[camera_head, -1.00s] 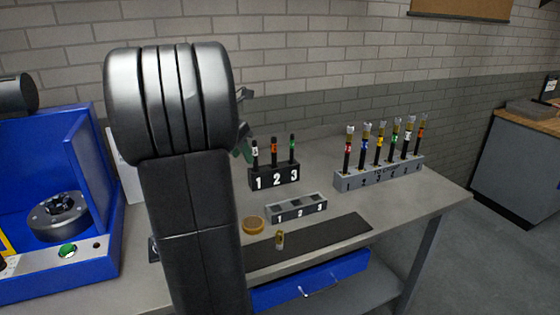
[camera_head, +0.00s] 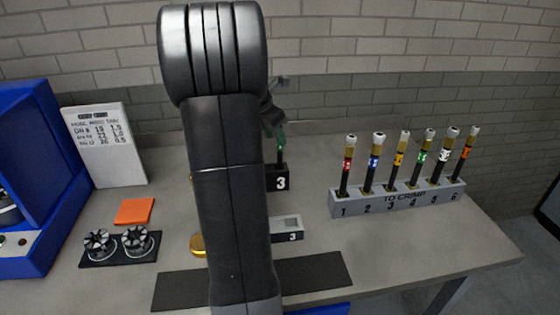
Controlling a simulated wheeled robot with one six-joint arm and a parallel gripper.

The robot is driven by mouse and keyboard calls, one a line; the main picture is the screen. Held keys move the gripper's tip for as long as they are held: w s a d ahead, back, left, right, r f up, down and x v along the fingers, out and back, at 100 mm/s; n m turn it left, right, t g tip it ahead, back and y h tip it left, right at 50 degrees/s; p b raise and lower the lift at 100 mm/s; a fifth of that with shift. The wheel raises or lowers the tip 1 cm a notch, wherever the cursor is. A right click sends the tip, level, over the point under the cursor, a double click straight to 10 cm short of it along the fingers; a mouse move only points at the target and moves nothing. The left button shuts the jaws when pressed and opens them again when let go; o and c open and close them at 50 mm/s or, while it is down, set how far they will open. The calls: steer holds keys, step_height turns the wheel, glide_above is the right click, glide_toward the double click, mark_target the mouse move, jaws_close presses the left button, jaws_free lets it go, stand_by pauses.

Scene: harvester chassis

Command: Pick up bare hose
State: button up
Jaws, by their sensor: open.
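The black rack (camera_head: 277,178) numbered 3 at its visible end stands on the bench, mostly hidden behind my arm. A thin dark bare hose with a green band (camera_head: 281,146) stands upright in its slot 3. My gripper (camera_head: 274,122) shows only in part past the right edge of my arm, just above and close to this hose's top. It is open; whether the hose is between the fingers I cannot tell. Slots 1 and 2 of the rack are hidden.
A grey rack (camera_head: 400,201) marked TO CRIMP holds several hoses with fittings at right. A small grey block (camera_head: 287,229) stands in front of the black rack. A dark mat (camera_head: 315,270), brass ring (camera_head: 198,245), orange pad (camera_head: 134,211) and blue machine (camera_head: 40,170) surround my arm.

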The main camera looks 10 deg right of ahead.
mark_target(279, 149)
steer(key=shift+p+x, duration=0.4)
steer(key=shift+x, duration=2.35)
steer(key=shift+w+d+r, duration=0.15)
steer(key=shift+w, duration=0.05)
jaws_close()
